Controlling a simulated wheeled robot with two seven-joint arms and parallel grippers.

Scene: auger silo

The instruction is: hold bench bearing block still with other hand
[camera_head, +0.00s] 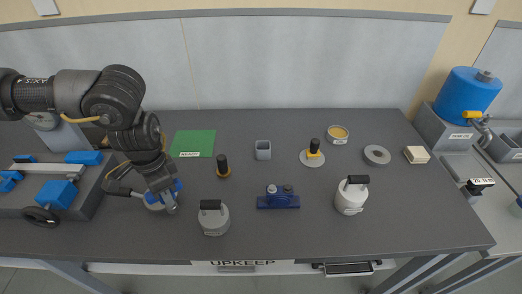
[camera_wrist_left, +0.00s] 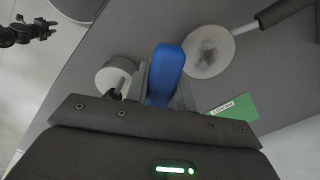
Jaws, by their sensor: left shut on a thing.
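The bench bearing block (camera_head: 278,201) is a dark blue base with two grey round tops, sitting in the front middle of the bench in the head view. Neither gripper touches it. My left gripper (camera_head: 165,195) is well to its left, low over the bench. In the left wrist view its fingers (camera_wrist_left: 165,85) are shut on a rounded blue piece (camera_wrist_left: 168,62).
A grey canister (camera_head: 214,220) with a black handle stands between my left gripper and the block. A white canister (camera_head: 350,198) stands right of the block. A green mat (camera_head: 194,143) and a black-knobbed tool (camera_head: 223,167) lie behind.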

